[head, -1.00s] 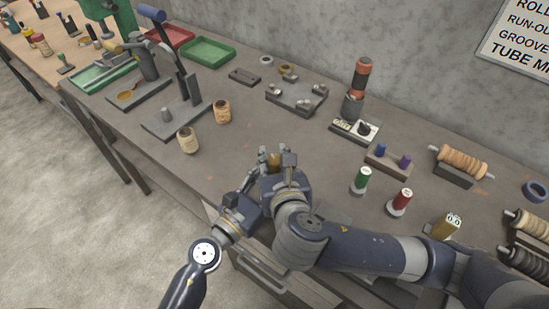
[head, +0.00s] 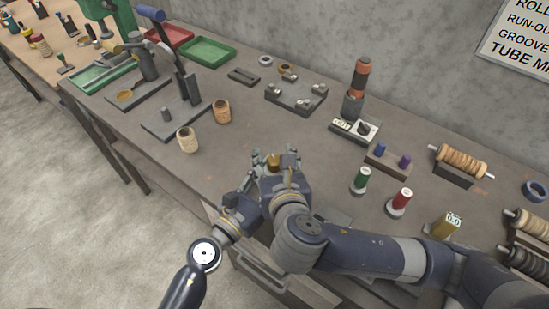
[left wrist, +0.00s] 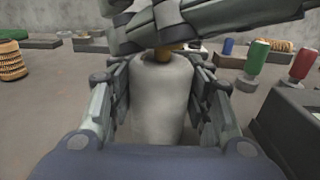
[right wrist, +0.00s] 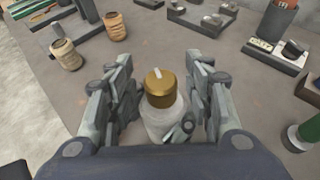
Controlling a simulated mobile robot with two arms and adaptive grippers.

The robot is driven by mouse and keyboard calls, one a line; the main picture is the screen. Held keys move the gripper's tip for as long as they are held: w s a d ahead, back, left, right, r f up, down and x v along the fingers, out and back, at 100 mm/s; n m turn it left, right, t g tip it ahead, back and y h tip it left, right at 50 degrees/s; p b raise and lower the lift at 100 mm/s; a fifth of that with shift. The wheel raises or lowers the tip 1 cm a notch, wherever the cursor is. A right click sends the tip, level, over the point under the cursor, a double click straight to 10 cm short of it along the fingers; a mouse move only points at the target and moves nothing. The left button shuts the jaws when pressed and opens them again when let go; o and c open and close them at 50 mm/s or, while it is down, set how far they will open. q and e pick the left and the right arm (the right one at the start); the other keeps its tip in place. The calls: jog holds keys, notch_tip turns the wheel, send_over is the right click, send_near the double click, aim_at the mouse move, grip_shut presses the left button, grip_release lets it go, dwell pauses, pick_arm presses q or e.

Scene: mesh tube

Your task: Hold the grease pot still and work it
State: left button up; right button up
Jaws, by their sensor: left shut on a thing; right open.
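The grease pot (left wrist: 160,105) is a pale, cloudy upright body in the left wrist view. My left gripper (left wrist: 160,85) is shut on this body, one finger on each side. The pot's brass cap (right wrist: 160,88) has a pale line on top and shows in the right wrist view. It is a small gold spot in the head view (head: 273,162). My right gripper (right wrist: 158,70) is open, with its fingers on both sides of the cap and a gap at each side. In the left wrist view my right gripper hides most of the cap.
Two thread spools (head: 188,140) (head: 222,111) stand to the left on the workbench (head: 150,175). A lever press (head: 185,100) is beyond them. Green (head: 362,180) and red (head: 400,201) bottles stand to the right. The bench behind my grippers is clear up to a grey fixture (head: 296,97).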

jog(key=v, duration=0.7)
jog(key=shift+f, duration=0.1)
jog(key=s+f+m+t, duration=0.2)
jog(key=s+m, duration=0.1)
jog(key=m, duration=1.5)
jog(key=s+f+m+t, duration=0.1)
jog(key=s+m+t, duration=0.15)
jog(key=m, duration=1.55)
jog(key=shift+y, duration=0.4)
jog(key=w, duration=0.8)
jog(key=w+a, duration=0.1)
jog(key=w, duration=0.3)
jog(key=shift+w, duration=0.15)
